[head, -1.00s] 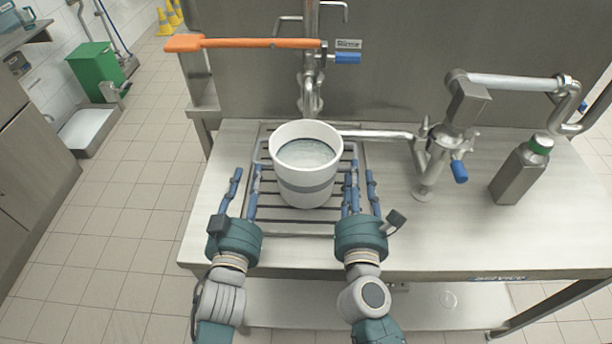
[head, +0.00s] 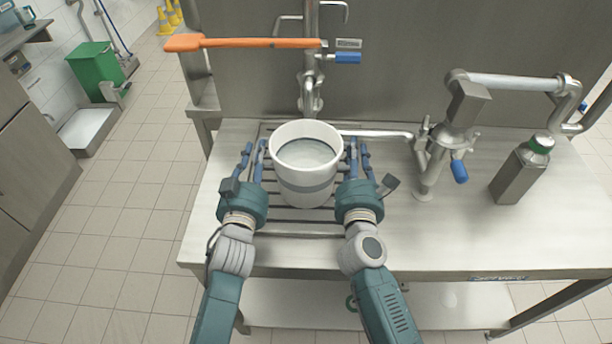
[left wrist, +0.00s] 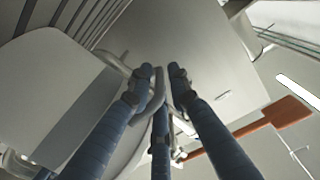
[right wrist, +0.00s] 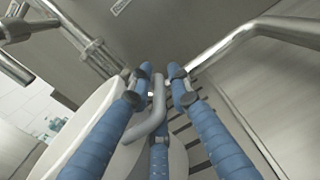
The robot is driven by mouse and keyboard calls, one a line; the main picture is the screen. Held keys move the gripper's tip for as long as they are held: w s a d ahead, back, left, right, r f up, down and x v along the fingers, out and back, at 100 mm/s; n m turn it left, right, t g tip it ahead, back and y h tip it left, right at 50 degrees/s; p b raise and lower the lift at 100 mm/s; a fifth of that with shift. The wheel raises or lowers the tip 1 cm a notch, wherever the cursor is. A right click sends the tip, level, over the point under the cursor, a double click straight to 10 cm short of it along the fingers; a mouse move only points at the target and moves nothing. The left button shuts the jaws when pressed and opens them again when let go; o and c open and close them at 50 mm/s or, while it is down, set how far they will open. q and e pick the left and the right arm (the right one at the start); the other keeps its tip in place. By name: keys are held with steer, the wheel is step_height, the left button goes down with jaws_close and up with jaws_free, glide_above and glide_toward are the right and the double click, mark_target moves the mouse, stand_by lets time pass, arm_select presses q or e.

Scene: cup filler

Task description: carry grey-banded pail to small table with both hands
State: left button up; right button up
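The white grey-banded pail (head: 305,192) stands upright on the slatted grate of the steel counter, with pale liquid inside. My left gripper (head: 254,149) is at its left side and my right gripper (head: 359,147) at its right side, fingers pointing forward. Both look open. In the left wrist view, a grey bent handle (left wrist: 157,92) lies between the parted fingers, beside the pail wall (left wrist: 40,75). In the right wrist view, the other handle (right wrist: 157,105) lies between the parted fingers, beside the pail (right wrist: 75,125). The small table cannot be made out.
A faucet with a blue handle (head: 460,171) and a steel bottle with green cap (head: 520,172) stand to the right on the counter (head: 440,240). A horizontal spout (head: 380,135) passes behind the pail. An orange-handled lever (head: 250,43) is above. Open floor lies left.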

arm_select(q)
jaws_close()
arm_select(e)
jaws_close()
